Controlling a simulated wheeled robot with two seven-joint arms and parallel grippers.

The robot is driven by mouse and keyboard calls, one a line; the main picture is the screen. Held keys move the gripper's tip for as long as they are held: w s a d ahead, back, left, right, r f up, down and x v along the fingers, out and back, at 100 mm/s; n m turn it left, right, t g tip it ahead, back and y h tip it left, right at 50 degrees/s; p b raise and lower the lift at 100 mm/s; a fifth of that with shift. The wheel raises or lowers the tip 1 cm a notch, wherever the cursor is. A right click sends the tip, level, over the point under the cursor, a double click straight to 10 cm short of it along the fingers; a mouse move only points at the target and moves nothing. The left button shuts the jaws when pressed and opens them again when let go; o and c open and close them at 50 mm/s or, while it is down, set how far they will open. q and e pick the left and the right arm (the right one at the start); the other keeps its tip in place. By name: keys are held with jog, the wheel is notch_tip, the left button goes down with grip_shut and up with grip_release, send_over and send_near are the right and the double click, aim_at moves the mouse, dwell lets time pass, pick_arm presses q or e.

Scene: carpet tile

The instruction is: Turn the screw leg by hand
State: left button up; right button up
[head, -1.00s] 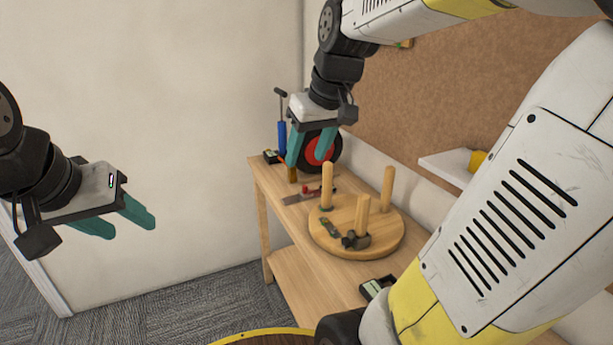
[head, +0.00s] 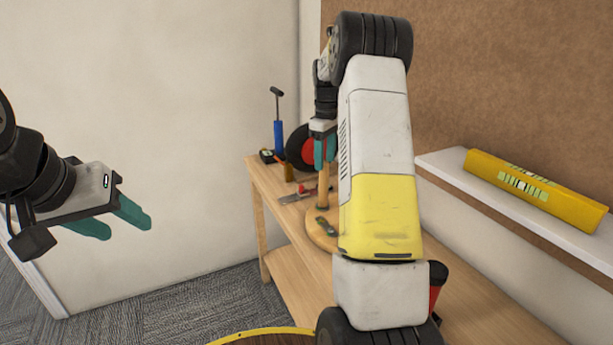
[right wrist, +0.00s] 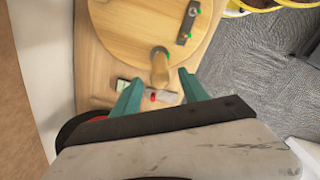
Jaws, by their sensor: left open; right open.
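The round wooden stool top (head: 318,237) lies on the bench, mostly hidden behind my right arm in the head view. One wooden screw leg (head: 323,194) stands upright on it; the others seen earlier are hidden. In the right wrist view the leg (right wrist: 160,70) stands near the round top's edge (right wrist: 115,32), with its end between the fingertips. My right gripper (head: 325,164) is open, pointing down over this leg; I cannot tell whether it touches. My left gripper (head: 128,228) is open and empty, away from the bench at left.
The wooden bench (head: 262,180) carries a blue-handled tool (head: 279,138), a black-and-red disc (head: 300,148) and a small red-handled tool (head: 305,192). A yellow spirit level (head: 535,190) lies on the white shelf (head: 450,165) at right. The floor at left is clear.

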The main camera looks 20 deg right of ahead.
aim_at(324, 179)
notch_tip(324, 179, down, 8)
jog(key=shift+r, duration=0.1)
dwell(0.4)
jog(key=shift+c, duration=0.2)
grip_shut()
